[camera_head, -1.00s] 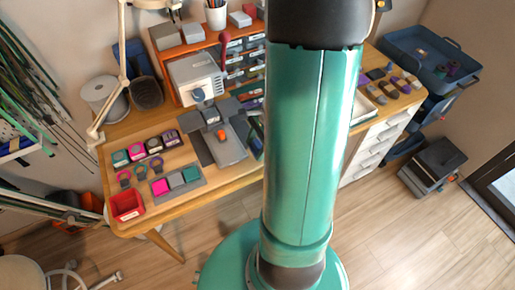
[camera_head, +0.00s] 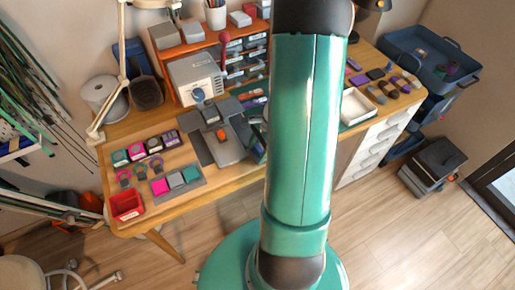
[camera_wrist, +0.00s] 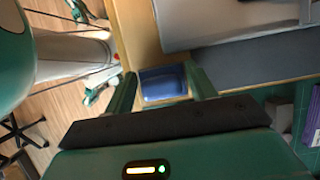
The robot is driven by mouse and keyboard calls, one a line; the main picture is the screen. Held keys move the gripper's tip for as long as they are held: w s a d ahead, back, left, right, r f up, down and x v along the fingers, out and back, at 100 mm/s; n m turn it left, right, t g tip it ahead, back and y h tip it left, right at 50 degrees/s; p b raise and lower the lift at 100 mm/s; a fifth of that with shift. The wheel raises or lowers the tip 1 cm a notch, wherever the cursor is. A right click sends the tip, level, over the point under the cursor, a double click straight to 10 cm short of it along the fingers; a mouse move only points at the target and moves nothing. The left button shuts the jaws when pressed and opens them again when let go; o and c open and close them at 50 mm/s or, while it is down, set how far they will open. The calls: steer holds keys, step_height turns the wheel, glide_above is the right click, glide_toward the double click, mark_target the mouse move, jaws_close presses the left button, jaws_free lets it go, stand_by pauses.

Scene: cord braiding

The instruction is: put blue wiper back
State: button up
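In the wrist view, the two dark green fingers of my gripper (camera_wrist: 161,82) stand apart. A blue rectangular piece with a paler rim, which looks like the blue wiper (camera_wrist: 162,84), fills the gap from finger to finger near the tips. It appears held, over or near the wooden desk edge (camera_wrist: 140,35). In the head view, my arm covers the middle of the desk, and I cannot make out the wiper or my fingertips there.
The desk holds a grey board (camera_head: 222,148), a red bin (camera_head: 126,205), a white machine (camera_head: 195,78), coloured blocks (camera_head: 177,181) and a white tray (camera_head: 355,108). A blue cart (camera_head: 432,62) stands at the right. Floor (camera_head: 400,230) in front is clear.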

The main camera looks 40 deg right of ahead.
steer(key=o, duration=0.4)
steer(key=v, duration=1.2)
steer(key=w+a+r+n+t+h, duration=0.1)
steer(key=w+a+r+n+h, duration=0.15)
steer(key=a+r+n, duration=0.95)
steer(key=s+a+r+n+t+h, duration=0.1)
steer(key=s+a+r+n, duration=0.2)
steer(key=a, duration=0.4)
steer(key=s+a+r+n+t+h, duration=0.1)
steer(key=s+a+r+n+t, duration=0.1)
steer(key=a+r+n, duration=0.3)
steer(key=s+a+n, duration=0.1)
steer(key=a, duration=0.2)
steer(key=shift+r, duration=0.25)
steer(key=shift+s, duration=0.1)
